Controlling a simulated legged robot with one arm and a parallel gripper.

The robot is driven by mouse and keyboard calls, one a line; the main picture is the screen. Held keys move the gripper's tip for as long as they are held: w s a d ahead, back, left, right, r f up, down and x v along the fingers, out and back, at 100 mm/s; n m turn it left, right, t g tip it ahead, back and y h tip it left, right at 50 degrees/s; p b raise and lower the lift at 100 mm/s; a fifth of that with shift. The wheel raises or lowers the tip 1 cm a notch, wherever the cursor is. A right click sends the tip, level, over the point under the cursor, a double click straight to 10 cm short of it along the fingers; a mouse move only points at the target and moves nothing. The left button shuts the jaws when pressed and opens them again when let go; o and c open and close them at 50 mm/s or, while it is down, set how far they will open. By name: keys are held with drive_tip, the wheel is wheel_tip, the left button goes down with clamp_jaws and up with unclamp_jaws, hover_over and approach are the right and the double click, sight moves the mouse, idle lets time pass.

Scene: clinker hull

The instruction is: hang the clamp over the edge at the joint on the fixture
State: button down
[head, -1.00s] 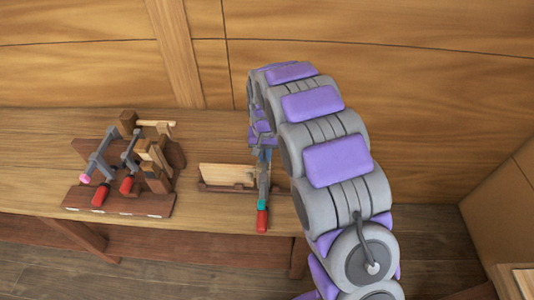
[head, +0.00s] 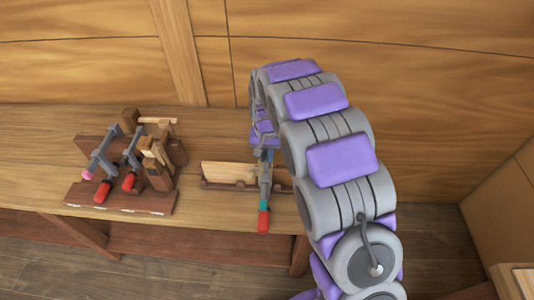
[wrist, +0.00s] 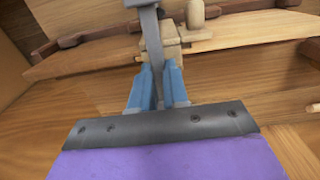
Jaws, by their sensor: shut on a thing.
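My gripper (wrist: 157,85) is shut on a grey bar clamp (wrist: 152,50), with its blue fingers on either side of the bar. In the head view the clamp (head: 265,183) hangs upright below the gripper, its teal and red handle (head: 263,218) pointing down. The fixture is a thin light board (head: 228,172) in a dark brown base (head: 242,187) on the bench. The clamp is in front of the board's right part. In the wrist view the clamp's bar crosses in front of pale blocks at the joint (wrist: 168,42). I cannot tell whether the clamp touches the board.
A dark wooden rack (head: 120,197) stands at the left of the bench (head: 225,205), with more red-handled clamps and wooden blocks. A plank wall (head: 400,110) rises behind. The bench between rack and fixture is clear. A box edge (head: 515,285) shows at lower right.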

drive_tip(key=shift+s, duration=0.1)
drive_tip(key=c, duration=1.1)
unclamp_jaws()
drive_tip(key=shift+o, duration=0.2)
wheel_tip(320, 180, up, 17)
drive_tip(key=p, duration=0.1)
drive_tip(key=shift+p, duration=0.35)
drive_tip(key=shift+r, duration=0.1)
drive_tip(key=s+d+r+g+b, duration=0.1)
drive_tip(key=s+d, duration=0.5)
drive_tip(key=s, duration=0.3)
drive_tip(key=s+d+r+b, duration=0.1)
drive_tip(key=s+d+r, duration=0.1)
drive_tip(key=s+d, duration=0.55)
drive_tip(key=s+d+f, duration=0.1)
drive_tip(key=s+f, duration=0.2)
drive_tip(key=s, duration=0.8)
drive_tip(key=s+d+f+b, duration=0.1)
drive_tip(key=s+f, duration=0.2)
drive_tip(key=s, duration=0.8)
drive_tip(key=shift+s+d+g, duration=0.15)
drive_tip(key=shift+d+g, duration=0.05)
drive_tip(key=shift+g, duration=0.2)
